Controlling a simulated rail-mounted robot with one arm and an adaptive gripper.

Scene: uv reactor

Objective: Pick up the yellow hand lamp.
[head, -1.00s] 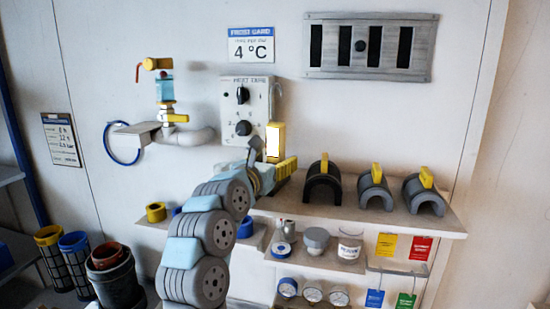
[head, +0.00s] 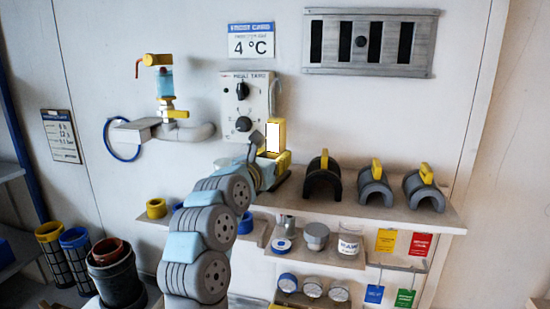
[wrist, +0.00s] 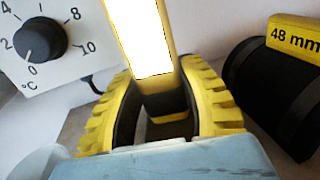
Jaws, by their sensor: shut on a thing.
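The yellow hand lamp (head: 273,138) stands upright on the shelf below the thermostat box, its white panel glowing. In the wrist view the lamp (wrist: 146,40) rises between my fingers, with its lower part between the dark pads. My gripper (head: 272,162) is at the lamp's base in the head view. In the wrist view my gripper (wrist: 165,105) has its yellow ribbed fingers on both sides of the lamp, shut on it. The lamp's underside is hidden, so I cannot tell whether it touches the shelf.
The thermostat box (head: 246,107) is on the wall close behind the lamp. A black half-pipe marked 48 mm (wrist: 275,90) stands close to the right of my gripper. Two grey half-pipes (head: 374,185) (head: 423,190) stand farther right on the shelf (head: 330,212).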

